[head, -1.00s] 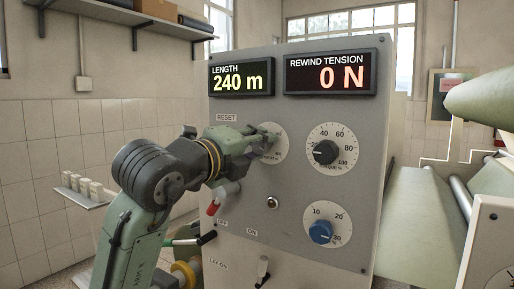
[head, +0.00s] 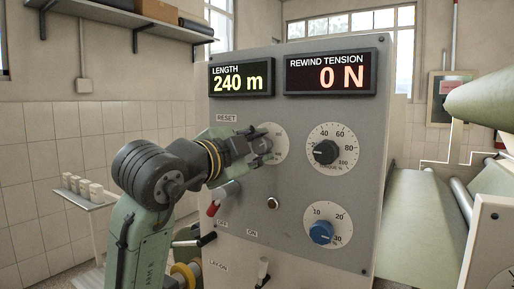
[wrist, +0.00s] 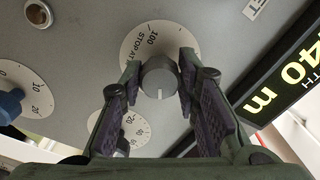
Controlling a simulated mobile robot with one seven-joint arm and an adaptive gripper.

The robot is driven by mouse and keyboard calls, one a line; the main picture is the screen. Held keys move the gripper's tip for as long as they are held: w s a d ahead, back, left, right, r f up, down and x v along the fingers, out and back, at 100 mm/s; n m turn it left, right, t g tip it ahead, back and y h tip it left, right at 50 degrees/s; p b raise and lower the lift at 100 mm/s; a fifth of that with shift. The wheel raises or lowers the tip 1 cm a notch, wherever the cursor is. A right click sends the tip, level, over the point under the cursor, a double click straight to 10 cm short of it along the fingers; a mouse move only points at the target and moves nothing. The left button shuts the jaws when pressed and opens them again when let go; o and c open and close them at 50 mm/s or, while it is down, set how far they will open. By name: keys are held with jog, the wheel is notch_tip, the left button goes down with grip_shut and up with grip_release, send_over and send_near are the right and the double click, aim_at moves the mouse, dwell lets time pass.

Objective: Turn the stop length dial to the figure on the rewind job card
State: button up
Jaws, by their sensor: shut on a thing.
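The stop length dial shows in the wrist view as a grey knob (wrist: 158,78) on a round white plate (wrist: 133,48) marked "STOP AT" and "100". A pale pointer line on the knob faces the bottom of that view. My gripper (wrist: 160,80) is shut on the knob, one finger on each side. In the head view my gripper (head: 262,146) covers most of the dial, and only part of its plate (head: 278,150) shows. The length display (head: 240,78) reads 240 m. I cannot make out a job card's figure.
The rewind tension display (head: 331,73) reads 0 N. A black-knobbed dial (head: 325,152) and a blue-knobbed dial (head: 321,232) are to the right. A framed board (head: 452,97) hangs on the far wall.

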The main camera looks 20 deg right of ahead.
jog(key=n, duration=0.5)
jog(key=shift+n, duration=0.3)
jog(key=n, duration=0.5)
jog(key=shift+d+p, duration=0.1)
jog(key=shift+p, duration=0.2)
jog(key=n, duration=0.5)
jog(key=shift+s+n+p, duration=0.1)
jog(key=shift+n+p, duration=0.25)
jog(key=shift+n, duration=0.05)
jog(key=shift+n+p, duration=0.35)
jog(key=shift+n, duration=1.85)
jog(key=o, duration=1.2)
